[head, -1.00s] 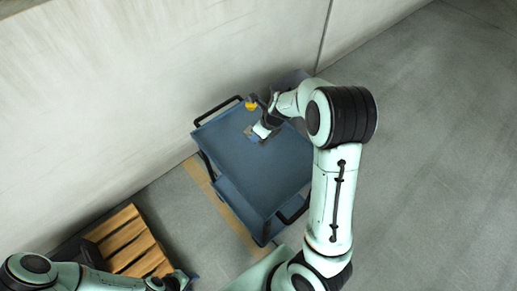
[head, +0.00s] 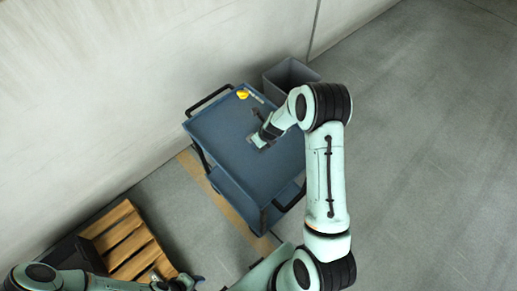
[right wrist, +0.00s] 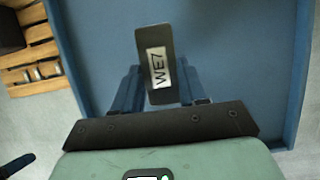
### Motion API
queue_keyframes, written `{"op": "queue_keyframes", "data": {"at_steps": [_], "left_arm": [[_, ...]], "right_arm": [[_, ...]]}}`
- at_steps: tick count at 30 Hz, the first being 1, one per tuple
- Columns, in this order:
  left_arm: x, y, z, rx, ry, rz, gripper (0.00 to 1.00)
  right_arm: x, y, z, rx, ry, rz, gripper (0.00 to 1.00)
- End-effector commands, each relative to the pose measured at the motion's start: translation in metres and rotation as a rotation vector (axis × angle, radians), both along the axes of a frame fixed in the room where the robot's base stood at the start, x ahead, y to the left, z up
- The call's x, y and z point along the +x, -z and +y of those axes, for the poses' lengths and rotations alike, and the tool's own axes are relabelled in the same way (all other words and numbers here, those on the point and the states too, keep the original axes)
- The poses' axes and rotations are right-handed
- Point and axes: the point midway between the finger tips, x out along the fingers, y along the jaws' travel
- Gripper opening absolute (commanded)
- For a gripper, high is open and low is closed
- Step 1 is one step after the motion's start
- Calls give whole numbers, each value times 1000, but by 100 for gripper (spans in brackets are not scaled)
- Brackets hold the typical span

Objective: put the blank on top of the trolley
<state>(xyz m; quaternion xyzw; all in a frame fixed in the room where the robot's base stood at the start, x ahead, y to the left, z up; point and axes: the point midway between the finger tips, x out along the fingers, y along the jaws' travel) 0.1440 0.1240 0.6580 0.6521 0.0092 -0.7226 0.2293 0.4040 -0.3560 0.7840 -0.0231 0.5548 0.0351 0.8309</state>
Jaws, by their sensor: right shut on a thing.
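The blank (right wrist: 158,62) is a dark flat plate with a pale label reading "WE7". My right gripper (right wrist: 160,92) is shut on it, one finger on each side. The trolley is blue with black handles; its top (head: 225,128) lies under the blank and the right gripper (head: 256,143) in the head view. The trolley top (right wrist: 225,50) also fills most of the right wrist view. I cannot tell whether the blank touches it. My left gripper (head: 190,281) is low at the bottom of the head view, away from the trolley; its jaws are too small to read.
A yellow item (head: 243,94) lies near the far corner of the trolley top. A grey bin (head: 289,76) stands behind the trolley. A wooden pallet (head: 125,240) with a dark box is at lower left. A wall runs along the back left; the floor at right is clear.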

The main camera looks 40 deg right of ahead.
Motion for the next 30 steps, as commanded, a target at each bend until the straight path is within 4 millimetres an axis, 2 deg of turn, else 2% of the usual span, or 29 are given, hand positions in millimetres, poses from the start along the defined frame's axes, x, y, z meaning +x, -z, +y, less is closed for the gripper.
{"op": "queue_keyframes", "data": {"at_steps": [5,13,25,26,28,30], "left_arm": [[-1,1,0,0,0,0,43],[-9,12,0,0,0,9,43],[-11,14,0,0,0,11,43],[-11,14,0,0,0,11,43],[-11,13,0,0,0,11,43],[-11,13,0,0,0,11,43]], "right_arm": [[3,7,0,0,-2,-5,0],[2,44,0,0,0,-3,0],[4,48,0,-1,-1,-6,0],[3,50,0,0,-1,-4,45],[3,49,0,0,-1,-4,68],[3,49,0,0,-1,-4,68]]}}
